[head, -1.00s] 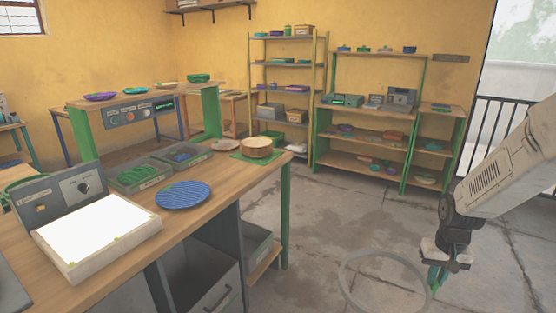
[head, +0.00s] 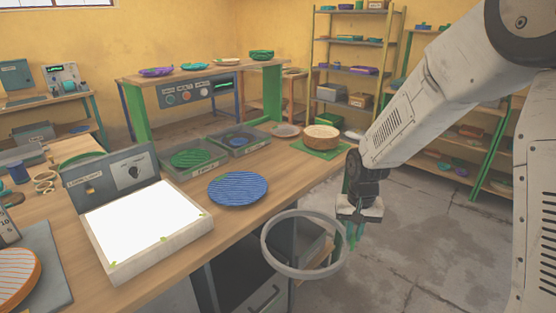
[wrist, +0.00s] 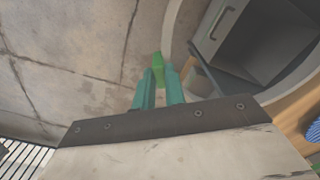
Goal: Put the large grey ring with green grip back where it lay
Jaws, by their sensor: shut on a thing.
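My gripper (head: 354,234) is at the right of the bench in the head view, fingers pointing down. It is shut on the large grey ring (head: 267,254) at the ring's right side. The ring is held in the air beside the bench's front edge and overlaps the bench and drawers in the picture. In the wrist view the green fingers (wrist: 158,88) close on the green grip (wrist: 157,65), and part of the grey ring (wrist: 172,38) curves away to the right. Where the ring lay before cannot be told from these frames.
The wooden bench (head: 165,291) bears a white light panel (head: 148,227), a blue ribbed plate (head: 238,188), grey trays (head: 213,166) and a wooden bowl on a green mat (head: 338,153). Shelves (head: 360,75) stand behind. Floor (head: 410,250) right of the bench is clear.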

